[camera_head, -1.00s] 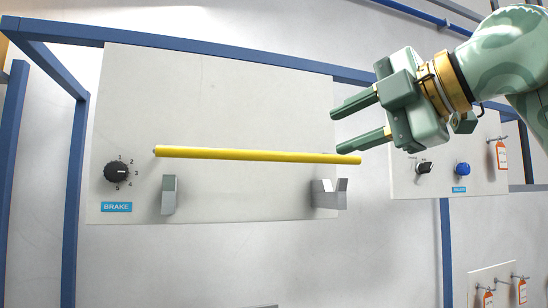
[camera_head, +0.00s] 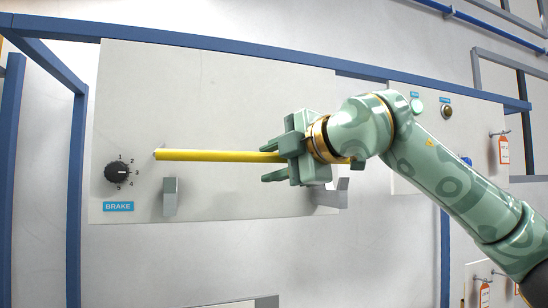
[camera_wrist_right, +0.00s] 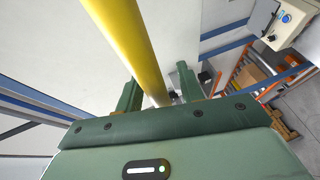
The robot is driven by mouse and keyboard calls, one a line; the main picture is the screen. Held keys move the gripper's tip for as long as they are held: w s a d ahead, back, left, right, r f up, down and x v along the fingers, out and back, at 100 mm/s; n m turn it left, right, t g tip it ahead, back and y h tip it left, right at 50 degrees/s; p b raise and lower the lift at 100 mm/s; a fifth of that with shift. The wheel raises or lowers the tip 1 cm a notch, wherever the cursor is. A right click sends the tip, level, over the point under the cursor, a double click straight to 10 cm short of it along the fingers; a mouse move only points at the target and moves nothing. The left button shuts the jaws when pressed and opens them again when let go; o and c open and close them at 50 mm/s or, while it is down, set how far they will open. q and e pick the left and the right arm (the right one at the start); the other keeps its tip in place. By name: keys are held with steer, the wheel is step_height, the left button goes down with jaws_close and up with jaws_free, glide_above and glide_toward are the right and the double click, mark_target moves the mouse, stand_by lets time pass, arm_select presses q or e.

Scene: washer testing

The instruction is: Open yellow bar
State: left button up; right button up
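The yellow bar (camera_head: 215,155) lies nearly level across the light panel, with its left end fixed near the BRAKE dial (camera_head: 117,172). My right gripper (camera_head: 268,161) is at the right part of the bar, with its fingers pointing left and open. In the right wrist view the yellow bar (camera_wrist_right: 128,40) runs between the two open fingers (camera_wrist_right: 158,82), with a gap visible on the right finger's side. The gripper hides part of the bar. A grey V-shaped bracket (camera_head: 330,195) sits below the bar's right end, partly hidden. My left gripper is not in view.
A small grey block (camera_head: 170,196) sticks out below the bar's left part. A blue frame (camera_head: 230,45) edges the panel. The panel above the bar is clear.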

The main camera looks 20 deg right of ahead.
jaws_close()
